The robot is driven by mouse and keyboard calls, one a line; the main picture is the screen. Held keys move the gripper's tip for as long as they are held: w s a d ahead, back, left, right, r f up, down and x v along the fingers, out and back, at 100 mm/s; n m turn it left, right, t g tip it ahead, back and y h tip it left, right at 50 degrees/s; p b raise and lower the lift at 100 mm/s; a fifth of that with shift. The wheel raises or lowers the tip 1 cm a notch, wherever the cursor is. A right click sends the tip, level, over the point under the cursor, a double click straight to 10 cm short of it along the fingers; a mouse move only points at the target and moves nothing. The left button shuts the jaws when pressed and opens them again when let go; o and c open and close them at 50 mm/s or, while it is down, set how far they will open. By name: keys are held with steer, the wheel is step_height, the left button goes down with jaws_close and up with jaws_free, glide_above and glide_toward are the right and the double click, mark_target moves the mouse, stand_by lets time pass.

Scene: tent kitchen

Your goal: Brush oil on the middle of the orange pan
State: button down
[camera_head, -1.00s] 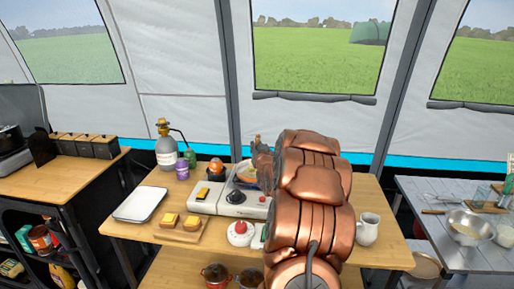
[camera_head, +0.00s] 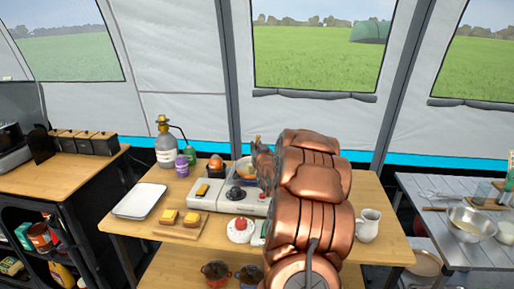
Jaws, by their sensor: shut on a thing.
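A pan (camera_head: 243,168) with a pale inside and an orange-tinged edge sits at the back of the table, behind the stove. Its right part is hidden by my copper-coloured arm, so its middle is not clear to see. My gripper (camera_head: 264,160) is at the far end of the arm, at the pan's right side, and mostly hidden behind the arm links. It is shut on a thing. A small tan tip sticks up there, but I cannot tell whether it is a brush. Contact with the pan and any oil on it cannot be seen.
A white stove (camera_head: 230,198) stands in front of the pan. To the left are a grey gas bottle (camera_head: 166,153), a purple jar (camera_head: 182,167), a white tray (camera_head: 139,201) and a board with bread (camera_head: 180,225). A white jug (camera_head: 368,226) stands right of my arm.

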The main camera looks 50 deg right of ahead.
mark_target(257, 138)
steer(key=shift+s, duration=0.1)
steer(key=shift+s+d+b, duration=0.25)
steer(key=shift+s+b, duration=0.2)
steer(key=shift+s, duration=0.5)
steer(key=shift+s+d+b, duration=0.2)
steer(key=shift+s+b, duration=0.2)
steer(key=shift+s, duration=0.55)
steer(key=shift+w+r+b, duration=0.1)
steer(key=shift+b, duration=0.2)
steer(key=shift+w+a+b, duration=0.25)
steer(key=shift+w+b, duration=0.15)
steer(key=shift+w, duration=0.55)
steer(key=shift+w+a+b, duration=0.2)
steer(key=shift+w+b, duration=0.2)
steer(key=shift+w, duration=0.55)
steer(key=shift+r+p, duration=0.3)
steer(key=shift+r, duration=2.7)
steer(key=shift+r, duration=1.5)
